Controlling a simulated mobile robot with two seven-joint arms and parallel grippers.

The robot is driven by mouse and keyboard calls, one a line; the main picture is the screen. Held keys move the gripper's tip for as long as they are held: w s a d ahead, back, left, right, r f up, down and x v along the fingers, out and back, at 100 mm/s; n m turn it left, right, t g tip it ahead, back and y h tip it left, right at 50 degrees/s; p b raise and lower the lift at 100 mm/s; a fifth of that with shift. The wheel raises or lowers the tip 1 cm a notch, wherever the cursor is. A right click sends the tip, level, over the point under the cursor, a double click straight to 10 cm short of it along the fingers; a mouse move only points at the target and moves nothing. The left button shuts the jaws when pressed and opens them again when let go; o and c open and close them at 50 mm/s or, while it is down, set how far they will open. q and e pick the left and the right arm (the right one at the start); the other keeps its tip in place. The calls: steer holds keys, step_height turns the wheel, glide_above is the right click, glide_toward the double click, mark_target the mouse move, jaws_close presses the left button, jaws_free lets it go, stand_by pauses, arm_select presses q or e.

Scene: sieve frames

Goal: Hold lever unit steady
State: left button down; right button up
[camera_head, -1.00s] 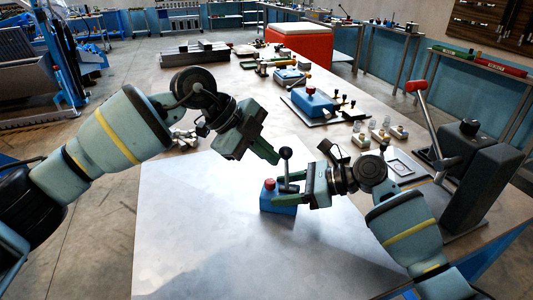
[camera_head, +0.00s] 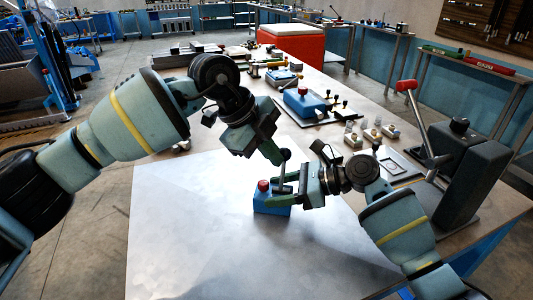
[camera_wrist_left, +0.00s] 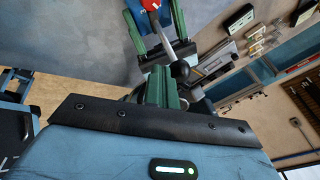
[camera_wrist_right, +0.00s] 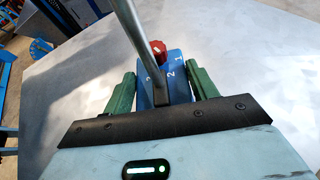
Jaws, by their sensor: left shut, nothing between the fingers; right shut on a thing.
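The lever unit is a blue box (camera_head: 268,203) with a red knob (camera_head: 263,185) and an upright lever ending in a black ball (camera_head: 285,154). It stands on the pale sheet. My right gripper (camera_head: 279,196) is shut on the box; the right wrist view shows green fingers either side of the box (camera_wrist_right: 178,72), marked with digits, with the lever rod (camera_wrist_right: 134,35) crossing in front. My left gripper (camera_head: 274,153) is shut and empty, its fingertips beside the ball. In the left wrist view the fingers (camera_wrist_left: 161,84) are close to the ball (camera_wrist_left: 180,69); whether they touch is unclear.
The pale sheet (camera_head: 190,225) is clear at left and front. A larger blue unit (camera_head: 305,102) and several small blocks stand farther back on the bench. At right stands a dark box (camera_head: 474,178) with a red-handled lever (camera_head: 407,86).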

mark_target(287, 158)
arm_select(q)
steer(key=d+y, duration=0.2)
steer(key=shift+s+d+r, duration=0.15)
steer(key=shift+s+d, duration=0.05)
steer(key=shift+d, duration=0.1)
steer(key=shift+s+d+f+t+y, duration=0.1)
steer(key=shift+d+t+y, duration=0.05)
steer(key=shift+d+y, duration=0.3)
steer(key=shift+d+f+t+y, duration=0.15)
steer(key=shift+d+y, duration=0.1)
steer(key=shift+d, duration=0.25)
steer(key=shift+a, duration=0.15)
steer(key=shift+a+f, duration=0.25)
steer(key=shift+a, duration=0.4)
